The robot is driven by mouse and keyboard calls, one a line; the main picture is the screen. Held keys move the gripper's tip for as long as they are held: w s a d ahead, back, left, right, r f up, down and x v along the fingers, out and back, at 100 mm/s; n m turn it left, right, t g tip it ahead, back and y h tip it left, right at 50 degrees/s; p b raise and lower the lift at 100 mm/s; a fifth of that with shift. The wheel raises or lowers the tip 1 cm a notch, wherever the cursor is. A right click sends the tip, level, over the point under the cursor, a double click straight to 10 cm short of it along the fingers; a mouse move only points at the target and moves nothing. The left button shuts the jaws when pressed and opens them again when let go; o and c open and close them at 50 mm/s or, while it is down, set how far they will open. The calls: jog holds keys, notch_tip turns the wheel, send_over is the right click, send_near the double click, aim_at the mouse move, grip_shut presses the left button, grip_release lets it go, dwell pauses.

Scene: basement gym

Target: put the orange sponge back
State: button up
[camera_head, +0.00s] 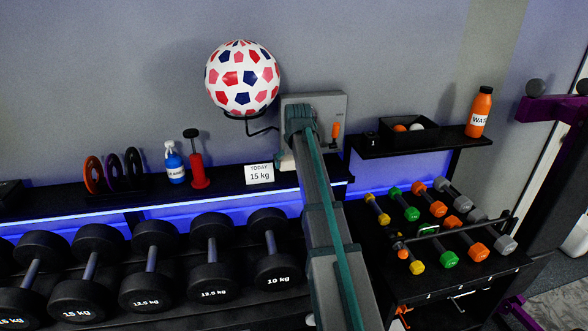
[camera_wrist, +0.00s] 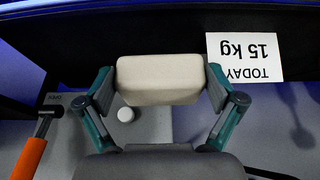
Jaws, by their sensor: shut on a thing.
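My gripper (camera_wrist: 160,88) is shut on a pale cream block (camera_wrist: 158,70), which looks like a sponge but not orange. The block spans the gap between the two fingers in the wrist view. In the head view a pale edge (camera_head: 286,160) shows just left of my arm, which hides most of the gripper. The block is in front of the grey wall panel (camera_head: 336,104), near the "TODAY 15 kg" card (camera_head: 259,173). I see no clearly orange sponge. A small orange thing (camera_head: 401,316) at the lower cabinet is too unclear to name.
The panel has an orange-handled lever (camera_wrist: 31,155). A ball (camera_head: 243,78) sits on a wall holder above. A spray bottle (camera_head: 174,163) and red stand (camera_head: 197,165) are on the ledge. At right are a black bin (camera_head: 408,140), orange bottle (camera_head: 479,112) and coloured dumbbells (camera_head: 411,214).

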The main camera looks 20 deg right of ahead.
aim_at(294, 169)
jog(key=shift+w+d+f, duration=0.25)
jog(key=shift+d+f, duration=0.2)
jog(key=shift+f, duration=0.15)
jog(key=shift+w+d+f+p, duration=0.1)
jog(key=shift+f+p, duration=0.55)
jog(key=shift+f, duration=1.05)
jog(key=shift+f, duration=0.15)
jog(key=o, duration=0.9)
jog(key=shift+c, duration=0.2)
jog(key=shift+r, duration=0.25)
jog(key=d+b+v, duration=0.1)
jog(key=b+v, duration=0.2)
jog(key=v, duration=0.8)
jog(key=shift+a+r, duration=0.4)
jog(key=shift+a, duration=0.1)
jog(key=shift+s, duration=0.25)
